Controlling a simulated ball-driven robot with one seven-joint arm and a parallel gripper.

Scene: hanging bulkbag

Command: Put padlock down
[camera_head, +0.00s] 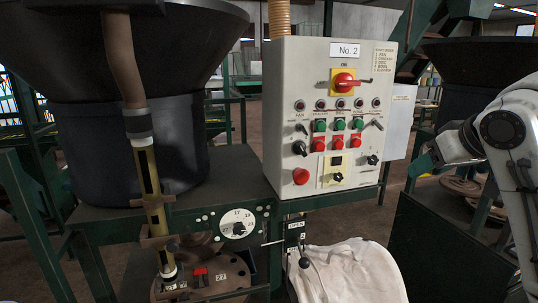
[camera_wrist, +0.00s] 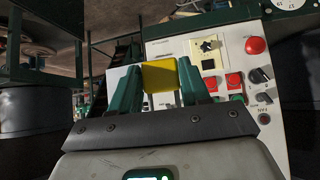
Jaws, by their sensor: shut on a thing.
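In the wrist view, my gripper (camera_wrist: 160,66) has two green fingers, shut on a yellow block, which I take for the padlock (camera_wrist: 161,77). It is held between the fingertips, in front of the grey control panel. The padlock's shackle is hidden from this view. In the head view, my arm is at the right edge, and the padlock cannot be made out there.
The control panel (camera_head: 318,75) marked "No. 2" has a red switch (camera_head: 344,83), several buttons and knobs. A white bag (camera_head: 350,272) hangs below the panel. A dark hopper (camera_head: 60,120) stands at left.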

